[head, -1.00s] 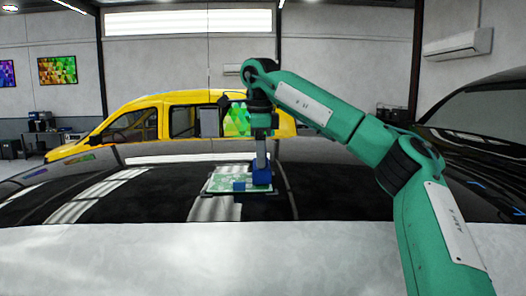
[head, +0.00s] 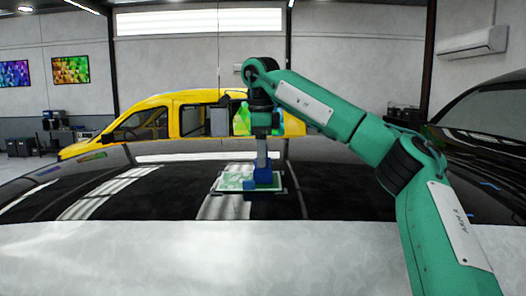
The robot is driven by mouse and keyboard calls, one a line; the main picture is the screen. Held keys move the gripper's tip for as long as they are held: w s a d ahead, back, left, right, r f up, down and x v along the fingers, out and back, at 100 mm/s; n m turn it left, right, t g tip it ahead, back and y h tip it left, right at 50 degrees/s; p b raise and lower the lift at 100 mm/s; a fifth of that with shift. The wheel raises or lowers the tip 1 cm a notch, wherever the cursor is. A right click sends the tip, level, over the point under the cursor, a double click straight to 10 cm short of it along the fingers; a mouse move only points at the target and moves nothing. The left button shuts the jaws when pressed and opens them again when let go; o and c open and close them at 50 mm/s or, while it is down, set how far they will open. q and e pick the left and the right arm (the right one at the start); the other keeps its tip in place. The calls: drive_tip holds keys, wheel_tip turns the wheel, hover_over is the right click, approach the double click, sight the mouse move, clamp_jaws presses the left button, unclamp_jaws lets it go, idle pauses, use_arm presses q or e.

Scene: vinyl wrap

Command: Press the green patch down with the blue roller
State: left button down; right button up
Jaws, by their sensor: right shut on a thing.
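The green patch (head: 234,181) is a small pale green rectangle lying flat on the glossy black car surface, near the middle of the head view. The blue roller (head: 262,176) stands at the right part of the patch and appears to touch it. My right gripper (head: 262,160) is above the roller, shut on it, with the arm coming in from the right. The fingertips are small and partly merge with the roller. The roller hides part of the patch. My left gripper is out of view.
The black car surface (head: 130,195) is broad and clear around the patch, with bright reflections. A pale band (head: 250,260) crosses the front. A yellow van (head: 180,118) stands behind, and another dark car (head: 485,130) is at the right.

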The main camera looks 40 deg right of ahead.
drive_tip(key=shift+w+a, duration=0.7)
drive_tip(key=shift+a, duration=0.15)
drive_tip(key=shift+w+a, duration=0.7)
drive_tip(key=shift+a, duration=0.15)
drive_tip(key=shift+w+a, duration=0.7)
drive_tip(key=shift+a, duration=0.15)
drive_tip(key=shift+w+a+f, duration=0.1)
drive_tip(key=shift+w+a, duration=0.6)
drive_tip(key=shift+a, duration=0.15)
